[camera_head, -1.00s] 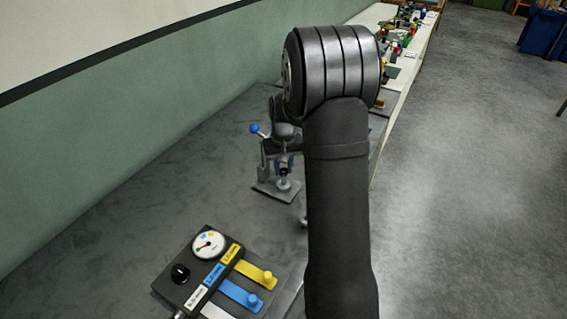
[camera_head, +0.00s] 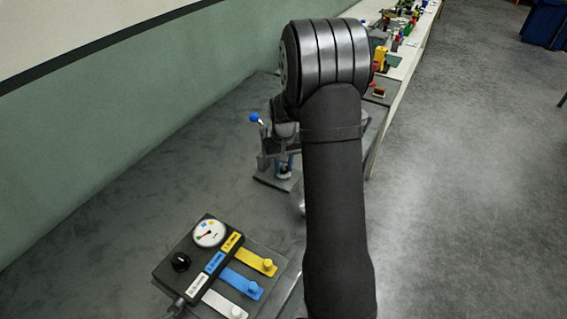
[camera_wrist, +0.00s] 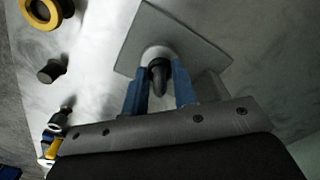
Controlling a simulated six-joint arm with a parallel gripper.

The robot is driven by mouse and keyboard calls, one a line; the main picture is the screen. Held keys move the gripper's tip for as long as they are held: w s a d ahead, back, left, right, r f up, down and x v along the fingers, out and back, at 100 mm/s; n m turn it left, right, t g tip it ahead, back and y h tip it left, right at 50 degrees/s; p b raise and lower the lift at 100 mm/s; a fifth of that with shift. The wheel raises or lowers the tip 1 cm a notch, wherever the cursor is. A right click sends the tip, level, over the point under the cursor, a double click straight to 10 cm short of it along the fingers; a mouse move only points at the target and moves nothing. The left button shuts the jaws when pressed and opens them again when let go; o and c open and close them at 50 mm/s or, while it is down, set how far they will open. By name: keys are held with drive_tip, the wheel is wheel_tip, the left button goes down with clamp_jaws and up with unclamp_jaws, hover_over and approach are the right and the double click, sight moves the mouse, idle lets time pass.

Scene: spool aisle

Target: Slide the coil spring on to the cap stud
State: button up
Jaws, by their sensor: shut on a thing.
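My gripper (camera_wrist: 160,90) has two blue fingers, closed from both sides around a small dark rounded part (camera_wrist: 158,72). I cannot make out coils on it, so I cannot tell whether it is the coil spring. Just beyond it, a pale round boss (camera_wrist: 156,50) stands on a square grey plate (camera_wrist: 190,40); I cannot tell whether they touch. In the head view my gripper (camera_head: 287,164) is low over the plate (camera_head: 270,180), partly hidden by my arm. I cannot pick out the cap stud with certainty.
A lever with a blue ball (camera_head: 254,118) stands close left of my gripper. A box with a dial (camera_head: 209,233) and white, blue and yellow tabs is in front. A yellow ring (camera_wrist: 42,12) and a dark knob (camera_wrist: 52,70) lie left in the wrist view. Bare grey surface extends left.

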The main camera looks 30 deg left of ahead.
drive_tip(key=o, duration=1)
drive_tip(key=shift+o, duration=0.2)
wheel_tip(320, 180, up, 18)
drive_tip(key=shift+f, duration=0.25)
drive_tip(key=shift+f, duration=0.15)
wheel_tip(320, 180, down, 17)
drive_tip(key=shift+f, duration=0.1)
idle(0.4)
drive_tip(key=shift+r, duration=0.3)
